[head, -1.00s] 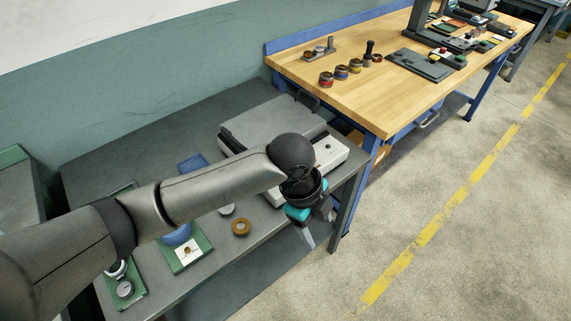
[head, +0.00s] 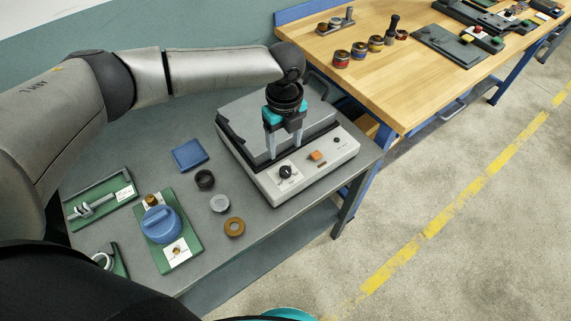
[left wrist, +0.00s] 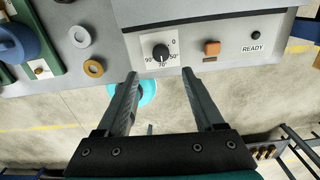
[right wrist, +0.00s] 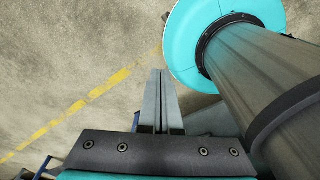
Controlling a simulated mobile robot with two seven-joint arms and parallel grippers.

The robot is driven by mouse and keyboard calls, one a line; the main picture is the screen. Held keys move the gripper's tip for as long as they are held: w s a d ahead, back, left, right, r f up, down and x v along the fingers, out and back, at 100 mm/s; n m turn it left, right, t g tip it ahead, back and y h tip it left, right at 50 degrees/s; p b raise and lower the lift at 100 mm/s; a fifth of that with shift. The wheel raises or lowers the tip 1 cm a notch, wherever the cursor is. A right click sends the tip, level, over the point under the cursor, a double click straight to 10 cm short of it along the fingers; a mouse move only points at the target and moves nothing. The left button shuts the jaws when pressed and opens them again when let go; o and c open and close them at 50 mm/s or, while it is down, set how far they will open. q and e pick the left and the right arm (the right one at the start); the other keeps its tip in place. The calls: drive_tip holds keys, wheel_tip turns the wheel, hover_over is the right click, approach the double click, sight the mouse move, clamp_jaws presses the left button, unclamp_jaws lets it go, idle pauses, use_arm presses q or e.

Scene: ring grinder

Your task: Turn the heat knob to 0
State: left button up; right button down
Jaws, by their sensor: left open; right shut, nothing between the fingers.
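The heat knob (head: 286,171) is a black dial on the white front panel of the grey heating unit (head: 325,160). In the left wrist view the knob (left wrist: 161,52) sits on a white scale plate marked 0, 50°, 70° and 90. Its white mark seems to point down at 70°, with 0 at the upper right. My left gripper (head: 284,150) is open above the unit, just behind the knob in the head view. In the left wrist view its two fingers (left wrist: 160,74) are spread, with nothing between them. My right gripper (right wrist: 162,75) is shut and empty, over the floor.
An orange switch (head: 316,155) and a small black READY indicator (head: 336,140) are right of the knob. Rings, a blue block (head: 190,154) and green trays (head: 182,256) lie left of the unit on the grey bench (head: 150,112). A wooden table (head: 400,85) stands behind right.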

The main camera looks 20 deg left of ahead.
sight(285, 169)
use_arm(q)
wheel_tip(285, 169, down, 8)
drive_tip(key=shift+f+b, duration=0.25)
drive_tip(key=shift+b, duration=0.2)
drive_tip(key=shift+f, duration=0.7)
use_arm(e)
drive_tip(key=shift+w+a+f, duration=0.1)
drive_tip(key=shift+w+f, duration=0.5)
drive_tip(key=shift+w, duration=0.25)
use_arm(q)
drive_tip(key=shift+w, duration=0.1)
clamp_jaws()
use_arm(e)
drive_tip(key=shift+s, duration=0.15)
